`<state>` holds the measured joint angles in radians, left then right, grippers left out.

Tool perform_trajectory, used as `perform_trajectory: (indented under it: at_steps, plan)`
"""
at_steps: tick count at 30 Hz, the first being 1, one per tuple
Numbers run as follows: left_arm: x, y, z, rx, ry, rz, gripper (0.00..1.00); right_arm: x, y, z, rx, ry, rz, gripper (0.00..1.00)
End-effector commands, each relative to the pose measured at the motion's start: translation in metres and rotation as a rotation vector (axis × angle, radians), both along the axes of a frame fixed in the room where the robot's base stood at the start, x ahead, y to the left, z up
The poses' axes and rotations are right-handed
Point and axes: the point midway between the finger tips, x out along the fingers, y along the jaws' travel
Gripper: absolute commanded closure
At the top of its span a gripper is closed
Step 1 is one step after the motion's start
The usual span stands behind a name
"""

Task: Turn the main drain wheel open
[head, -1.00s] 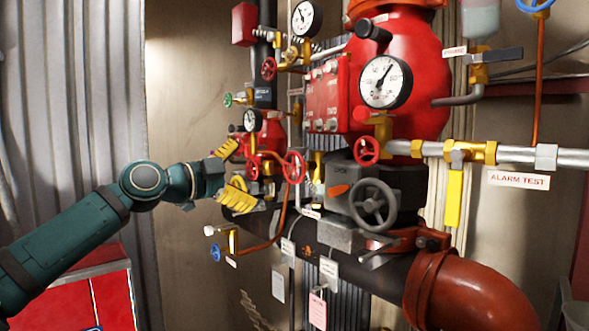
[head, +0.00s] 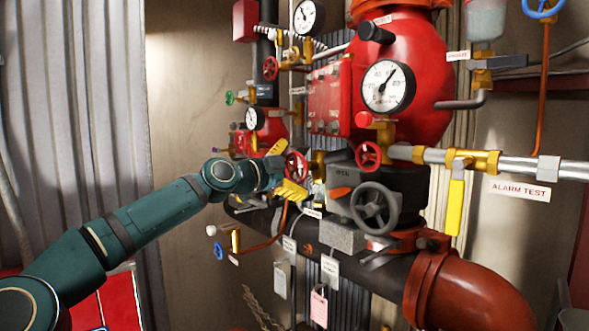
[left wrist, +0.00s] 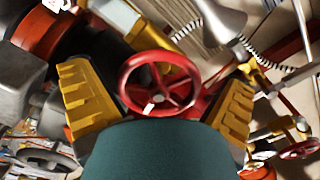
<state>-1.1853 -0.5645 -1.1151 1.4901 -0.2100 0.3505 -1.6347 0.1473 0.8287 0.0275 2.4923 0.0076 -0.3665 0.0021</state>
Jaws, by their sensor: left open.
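A red handwheel (head: 296,166) with spokes and a pale tag faces me on the red and brass valve group. No readable label confirms it as the main drain wheel. It also shows in the left wrist view (left wrist: 133,65), centred between two yellow fingers. My left gripper (head: 284,169) is open just in front of this wheel, one finger above and one below in the head view. In the left wrist view the open gripper (left wrist: 160,97) has a gap on each side of the rim. Whether the fingertips reach the rim's depth is unclear. My right gripper is out of view.
Gauges (head: 388,87), brass fittings and a black pipe (head: 385,279) crowd the area. Tags (head: 330,268) hang below. The wall left of the valves is clear.

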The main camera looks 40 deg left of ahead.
Motion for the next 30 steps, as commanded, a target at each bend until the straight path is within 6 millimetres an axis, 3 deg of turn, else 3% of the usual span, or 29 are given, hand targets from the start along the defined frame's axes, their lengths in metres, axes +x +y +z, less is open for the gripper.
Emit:
perform_trajectory:
  at_steps: [5,8,10,11,23,30]
  plan:
    - [0.0,-0.0001,-0.0001,0.0,0.0,0.0,0.0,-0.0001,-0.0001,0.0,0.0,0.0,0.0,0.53]
    - [0.0,-0.0001,0.0,0.0,0.0,0.0,0.28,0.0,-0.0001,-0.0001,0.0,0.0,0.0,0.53]
    - [-0.0001,-0.0001,0.0,0.0,0.0,0.0,0.53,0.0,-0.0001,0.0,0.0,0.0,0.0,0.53]
    - [-0.0001,-0.0001,0.0,0.0,0.0,0.0,0.55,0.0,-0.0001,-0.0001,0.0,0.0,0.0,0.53]
    - [-0.0002,-0.0002,-0.0008,-0.016,0.002,-0.001,0.56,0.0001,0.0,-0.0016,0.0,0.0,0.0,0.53]
    - [-0.0003,-0.0004,-0.003,-0.111,0.011,0.0,0.56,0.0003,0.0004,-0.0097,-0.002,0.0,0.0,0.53]
